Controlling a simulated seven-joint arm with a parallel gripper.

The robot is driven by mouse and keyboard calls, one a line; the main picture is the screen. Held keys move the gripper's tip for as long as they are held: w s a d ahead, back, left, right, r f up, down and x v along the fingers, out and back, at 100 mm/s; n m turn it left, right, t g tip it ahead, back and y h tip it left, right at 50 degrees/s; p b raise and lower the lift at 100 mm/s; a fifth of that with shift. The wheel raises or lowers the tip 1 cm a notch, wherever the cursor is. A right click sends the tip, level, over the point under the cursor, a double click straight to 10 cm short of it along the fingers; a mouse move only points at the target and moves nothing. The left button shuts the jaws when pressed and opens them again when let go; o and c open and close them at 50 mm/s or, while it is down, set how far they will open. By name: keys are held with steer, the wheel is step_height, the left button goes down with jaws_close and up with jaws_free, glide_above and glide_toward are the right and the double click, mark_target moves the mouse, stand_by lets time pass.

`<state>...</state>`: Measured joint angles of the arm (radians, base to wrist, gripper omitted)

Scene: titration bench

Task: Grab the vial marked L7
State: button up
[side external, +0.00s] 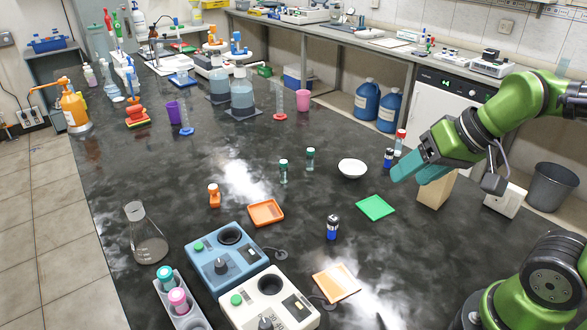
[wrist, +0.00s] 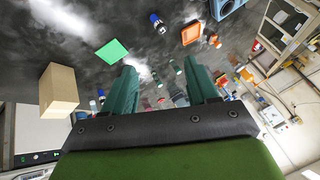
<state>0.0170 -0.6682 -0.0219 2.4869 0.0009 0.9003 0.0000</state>
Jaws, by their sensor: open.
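Several small vials stand on the dark bench, and I cannot read any marking as L7. Two clear vials have green caps: one near the middle (side external: 283,172) and one just behind it (side external: 310,160). Another blue vial (side external: 388,159) and a red-capped vial (side external: 400,142) stand at the right, close behind my gripper. My gripper (side external: 408,174) is open and empty above the right side of the bench. Its two teal fingers (wrist: 160,66) are spread in the wrist view.
A wooden block (side external: 436,192) stands below my gripper. A green square (side external: 375,207), a white bowl (side external: 352,168) and an orange tray (side external: 266,212) are nearby. Blue (side external: 228,262) and white (side external: 268,300) instruments and a flask (side external: 146,240) fill the front left.

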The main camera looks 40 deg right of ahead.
steer(key=w+d+f+m+g, duration=0.2)
steer(key=w+d+m, duration=0.5)
steer(key=m+h, duration=0.3)
steer(key=m, duration=2.4)
glide_toward(391, 150)
steer(key=x, duration=0.7)
steer(key=shift+s+a+f, duration=0.25)
steer(key=shift+a, duration=0.05)
steer(key=shift+w+d+x, duration=0.15)
steer(key=shift+x, duration=1.15)
steer(key=shift+w+d+x, duration=0.1)
steer(key=shift+d+x, duration=0.05)
steer(key=shift+x, duration=1.2)
steer(key=shift+r, duration=0.15)
jaws_close()
